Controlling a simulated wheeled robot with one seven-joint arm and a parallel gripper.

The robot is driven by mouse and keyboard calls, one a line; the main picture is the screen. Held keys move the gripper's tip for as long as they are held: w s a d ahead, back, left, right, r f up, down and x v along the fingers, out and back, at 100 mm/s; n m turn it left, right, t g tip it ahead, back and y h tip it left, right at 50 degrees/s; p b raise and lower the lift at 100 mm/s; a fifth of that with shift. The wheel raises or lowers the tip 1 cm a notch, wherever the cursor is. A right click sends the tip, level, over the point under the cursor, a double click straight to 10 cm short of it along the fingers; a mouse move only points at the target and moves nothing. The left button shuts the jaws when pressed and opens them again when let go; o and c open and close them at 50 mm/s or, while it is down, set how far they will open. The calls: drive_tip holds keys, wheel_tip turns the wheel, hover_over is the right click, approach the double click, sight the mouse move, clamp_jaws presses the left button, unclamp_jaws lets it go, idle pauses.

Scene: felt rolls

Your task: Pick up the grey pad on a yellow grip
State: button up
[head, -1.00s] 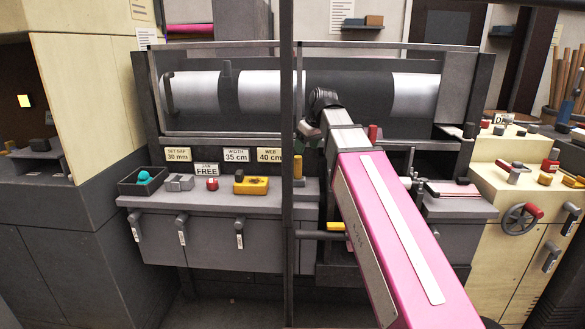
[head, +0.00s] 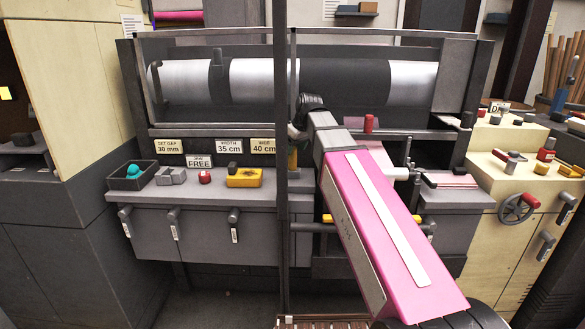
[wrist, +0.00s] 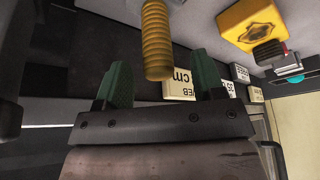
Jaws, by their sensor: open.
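A yellow ribbed grip (wrist: 155,40) stands out between my fingers in the wrist view, its rounded end towards my gripper. A sliver of grey shows at its far end at the top edge; most of the pad is out of frame. In the head view the yellow grip (head: 292,158) shows narrowly beside a dark post, on the grey ledge. My gripper (wrist: 159,64) is open, with one green finger on each side of the grip in the picture. I cannot tell whether they touch it. The head view mostly hides my gripper behind the post and my arm.
The dark upright post (head: 281,200) crosses the head view in front of the ledge (head: 215,194). On the ledge are a yellow block (head: 246,180), a red knob (head: 205,177) and a dark tray (head: 118,176) with a teal ball. Large rollers (head: 335,83) lie behind.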

drive_tip(key=shift+w+x, duration=0.2)
drive_tip(key=shift+x, duration=2.05)
drive_tip(key=shift+r, duration=0.1)
drive_tip(key=c, duration=1.1)
wheel_tip(320, 180, up, 10)
